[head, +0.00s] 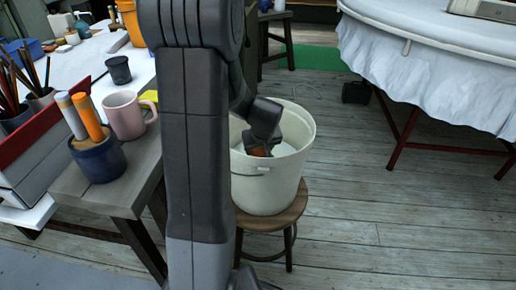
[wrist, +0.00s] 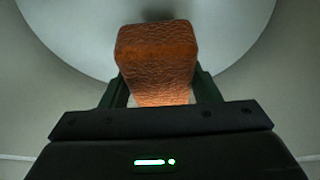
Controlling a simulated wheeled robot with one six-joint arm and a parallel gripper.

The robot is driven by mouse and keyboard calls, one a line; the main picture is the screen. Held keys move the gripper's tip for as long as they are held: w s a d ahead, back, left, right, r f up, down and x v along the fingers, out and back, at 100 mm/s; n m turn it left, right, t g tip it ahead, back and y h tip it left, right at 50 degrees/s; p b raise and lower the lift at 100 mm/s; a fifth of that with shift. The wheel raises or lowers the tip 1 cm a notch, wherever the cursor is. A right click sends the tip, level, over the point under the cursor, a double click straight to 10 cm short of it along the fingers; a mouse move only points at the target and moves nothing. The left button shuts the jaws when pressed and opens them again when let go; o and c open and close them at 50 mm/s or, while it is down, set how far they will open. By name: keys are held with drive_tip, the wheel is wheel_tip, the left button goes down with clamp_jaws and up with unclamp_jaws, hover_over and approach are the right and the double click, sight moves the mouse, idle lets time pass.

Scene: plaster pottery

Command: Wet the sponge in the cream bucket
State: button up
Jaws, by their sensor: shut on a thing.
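The cream bucket (head: 266,185) stands upright on a round wooden stool, partly hidden on its left by my arm. My gripper (head: 259,150) reaches down inside the bucket's rim. It is shut on the orange-brown sponge (wrist: 158,55), which sticks out past the fingers in the wrist view. My gripper also shows at the bottom of the wrist view (wrist: 160,98). A round pale grey surface inside the bucket lies beyond the sponge. I cannot tell whether the sponge touches it.
The wooden stool (head: 298,200) stands on the plank floor. At left, a table holds a pink mug (head: 125,117), a blue pot (head: 97,160) with thick sticks, and a dark cup (head: 118,69). A cloth-covered table (head: 430,70) stands at right. Floor at lower right is clear.

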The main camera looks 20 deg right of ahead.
drive_tip(key=f, duration=0.1)
drive_tip(key=s+f, duration=0.1)
drive_tip(key=a+f, duration=0.1)
drive_tip(key=f, duration=0.1)
drive_tip(key=shift+s, duration=0.15)
drive_tip(key=shift+w+d+r+m+g+p, duration=0.1)
drive_tip(key=shift+d+r+p, duration=0.05)
drive_tip(key=shift+r+p, duration=0.45)
drive_tip(key=shift+w+d+r+m+g+p, duration=0.1)
drive_tip(key=shift+w+d+r+p, duration=0.05)
drive_tip(key=shift+r+p, duration=0.4)
drive_tip(key=shift+w+d+r+m+g+p, duration=0.1)
drive_tip(key=shift+d+r+p, duration=0.05)
drive_tip(key=shift+r+p, duration=0.45)
wheel_tip(320, 180, up, 14)
drive_tip(key=p, duration=0.9)
drive_tip(key=shift+r+p, duration=0.15)
drive_tip(key=shift+p, duration=0.15)
drive_tip(key=shift+w, duration=0.15)
idle(0.5)
wheel_tip(320, 180, up, 4)
drive_tip(key=p, duration=0.2)
drive_tip(key=shift+p, duration=0.3)
idle(0.5)
